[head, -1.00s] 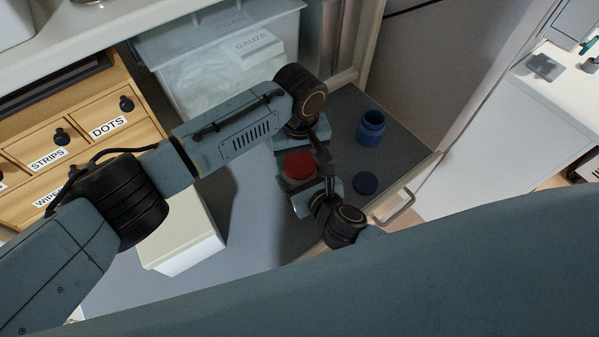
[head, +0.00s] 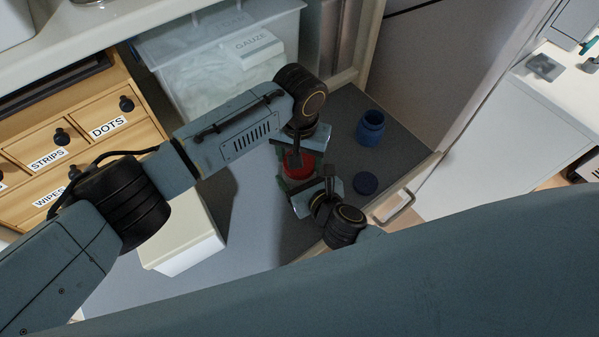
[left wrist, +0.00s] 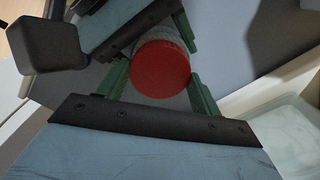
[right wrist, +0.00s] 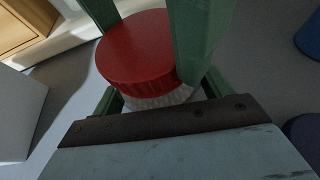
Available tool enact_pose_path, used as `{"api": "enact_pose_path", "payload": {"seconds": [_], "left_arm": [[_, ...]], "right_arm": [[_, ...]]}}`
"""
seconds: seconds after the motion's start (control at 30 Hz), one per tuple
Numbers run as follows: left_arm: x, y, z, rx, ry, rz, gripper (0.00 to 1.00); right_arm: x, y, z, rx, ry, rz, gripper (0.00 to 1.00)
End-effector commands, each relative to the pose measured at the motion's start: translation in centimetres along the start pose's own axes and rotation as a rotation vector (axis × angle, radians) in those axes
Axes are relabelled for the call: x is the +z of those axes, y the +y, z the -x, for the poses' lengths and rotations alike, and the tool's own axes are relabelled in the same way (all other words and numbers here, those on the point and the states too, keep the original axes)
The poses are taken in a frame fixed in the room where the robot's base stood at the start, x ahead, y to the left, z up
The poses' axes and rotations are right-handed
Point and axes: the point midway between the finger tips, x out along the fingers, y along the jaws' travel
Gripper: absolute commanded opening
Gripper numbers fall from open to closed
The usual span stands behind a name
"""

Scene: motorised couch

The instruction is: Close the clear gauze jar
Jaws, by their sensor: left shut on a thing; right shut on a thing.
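The clear jar (right wrist: 165,97) with whitish contents stands upright; its red lid (head: 299,166) sits level on its mouth. The red lid also shows in the left wrist view (left wrist: 160,70) and right wrist view (right wrist: 138,48). I cannot tell how tightly it is seated. My left gripper (left wrist: 158,86) comes from above and is shut on the red lid, a finger on either side. My right gripper (right wrist: 160,92) is shut on the jar body below the lid. In the head view the grippers hide most of the jar.
An open blue jar (head: 370,127) and a loose blue lid (head: 365,183) are on the grey surface to the right. A clear bin (head: 180,85) with a gauze box (head: 258,48) stands behind. A pale box (head: 182,245) is at left, beside wooden drawers (head: 60,150).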

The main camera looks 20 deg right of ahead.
Motion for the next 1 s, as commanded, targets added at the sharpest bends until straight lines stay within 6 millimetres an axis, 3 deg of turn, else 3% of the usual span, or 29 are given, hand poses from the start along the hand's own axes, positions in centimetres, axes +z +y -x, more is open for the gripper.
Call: {"api": "enact_pose_path", "payload": {"seconds": [0.03,0.07,0.2,0.47,0.8,1.0], "left_arm": [[0.0,0.0,0.0,-0.001,0.000,0.001,0.38],[0.0,0.0,0.0,-0.001,0.000,0.001,0.69],[0.0,0.0,0.0,-0.001,0.000,0.002,0.87],[0.0,0.1,0.2,0.002,0.000,0.002,0.87],[0.0,0.0,4.1,0.001,0.001,0.001,0.87],[0.0,0.0,4.5,0.000,0.000,0.003,0.87]], "right_arm": [[0.0,0.0,0.0,-0.001,0.000,0.000,0.13],[0.0,-0.1,0.0,-0.001,0.000,0.000,0.13],[0.0,0.0,0.0,-0.001,0.000,0.000,0.13],[0.0,0.0,0.0,0.000,0.000,0.000,0.13],[0.0,0.0,0.0,0.000,0.000,0.000,0.13],[0.0,0.0,0.0,0.000,0.000,0.000,0.13]]}}
